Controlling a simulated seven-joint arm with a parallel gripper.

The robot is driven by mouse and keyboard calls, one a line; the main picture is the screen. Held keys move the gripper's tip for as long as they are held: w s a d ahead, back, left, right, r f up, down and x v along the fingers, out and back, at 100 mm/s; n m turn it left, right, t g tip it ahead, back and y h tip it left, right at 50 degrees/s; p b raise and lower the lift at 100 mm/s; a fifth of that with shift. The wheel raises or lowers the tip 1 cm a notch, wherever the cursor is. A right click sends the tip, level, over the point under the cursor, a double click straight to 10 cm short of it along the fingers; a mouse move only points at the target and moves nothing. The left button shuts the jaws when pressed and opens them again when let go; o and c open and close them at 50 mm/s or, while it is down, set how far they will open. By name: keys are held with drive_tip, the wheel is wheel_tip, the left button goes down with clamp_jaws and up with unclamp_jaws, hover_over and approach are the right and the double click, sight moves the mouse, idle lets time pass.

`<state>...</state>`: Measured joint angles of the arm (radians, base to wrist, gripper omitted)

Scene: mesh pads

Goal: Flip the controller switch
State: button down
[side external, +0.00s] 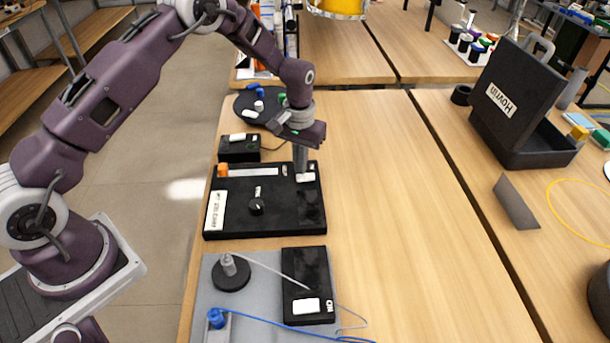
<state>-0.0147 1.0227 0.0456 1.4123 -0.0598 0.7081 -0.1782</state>
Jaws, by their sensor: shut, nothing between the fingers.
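A flat black panel (231,228) lies on the wooden table, with a knob (256,206), an orange piece (222,170), a light strip and a white label on it. My gripper (301,172) points down at the panel's upper right part, its fingers shut and empty. The tips are right at a small white piece (306,178), perhaps a switch, and partly hide it. I cannot tell whether they touch it. A second black box (305,268) nearer the camera has a white rocker-like piece (306,305) and "ON" lettering. Which unit is the controller is unclear.
A small black box (239,150) with a cable and a dark round tray (246,104) stand behind the panel. A grey mat (218,318) holds a post on a round base and a blue cable. An open black case (515,110) stands right. The table's middle right is clear.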

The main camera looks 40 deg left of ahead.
drive_tip(key=shift+r, duration=2.6)
wheel_tip(320, 180, up, 9)
drive_tip(key=t, duration=0.1)
hover_over(300, 177)
drive_tip(key=s, duration=0.2)
drive_tip(key=s+d+r+m+t, duration=0.1)
drive_tip(key=s+r, duration=0.7)
drive_tip(key=r, duration=0.3)
drive_tip(key=s+r+m+t, duration=0.1)
drive_tip(key=s+r, duration=0.1)
drive_tip(key=s, duration=0.9)
drive_tip(key=s+r+m+t, duration=0.1)
drive_tip(key=s+t, duration=0.1)
drive_tip(key=s, duration=1)
drive_tip(key=shift+s+d+r+t, duration=0.3)
drive_tip(key=shift+d+r, duration=0.1)
drive_tip(key=shift+d, duration=0.05)
